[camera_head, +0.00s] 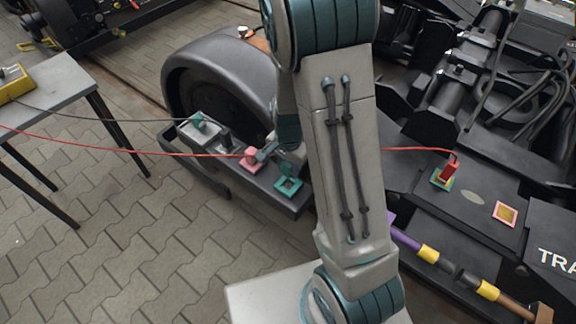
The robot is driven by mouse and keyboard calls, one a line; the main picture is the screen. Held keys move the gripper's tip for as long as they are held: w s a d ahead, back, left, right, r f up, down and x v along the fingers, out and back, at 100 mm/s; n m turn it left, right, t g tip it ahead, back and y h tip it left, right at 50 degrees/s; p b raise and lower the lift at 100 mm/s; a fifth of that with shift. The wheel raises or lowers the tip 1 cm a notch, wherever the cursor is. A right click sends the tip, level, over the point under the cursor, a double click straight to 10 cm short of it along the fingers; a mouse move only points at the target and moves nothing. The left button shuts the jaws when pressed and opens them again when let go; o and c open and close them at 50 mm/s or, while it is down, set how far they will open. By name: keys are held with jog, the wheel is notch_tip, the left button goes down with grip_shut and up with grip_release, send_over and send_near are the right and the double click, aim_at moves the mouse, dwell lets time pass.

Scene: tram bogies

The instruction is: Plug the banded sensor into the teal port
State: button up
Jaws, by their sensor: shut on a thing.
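My gripper (272,152) is low behind my arm, just right of a pink port (251,163), and is mostly hidden. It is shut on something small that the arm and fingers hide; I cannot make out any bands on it. A square teal port (288,187) with a teal upright part lies just below my gripper, at the right end of a dark ledge. I cannot tell whether anything touches this port. A red plug (450,172) stands upright in another teal-rimmed port at the right, with a red cable on its top.
A teal connector (198,120) with a dark cable sits on the ledge. A red cable (120,147) crosses from the left towards my gripper. A pink-rimmed port (505,214) lies at the right. A purple, yellow and black bar (428,254) runs along the bogie. A table (56,84) bears a yellow box (14,82).

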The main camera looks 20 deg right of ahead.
aim_at(288, 176)
jog(key=shift+f+b, duration=1.75)
jog(key=shift+f, duration=0.5)
jog(key=shift+p, duration=0.4)
jog(key=shift+f+b, duration=0.45)
jog(key=shift+f, duration=0.1)
dwell(0.5)
jog(key=o, duration=1)
jog(key=shift+r, duration=0.15)
notch_tip(288, 176, up, 14)
jog(key=p, duration=0.5)
jog(key=shift+f, duration=0.2)
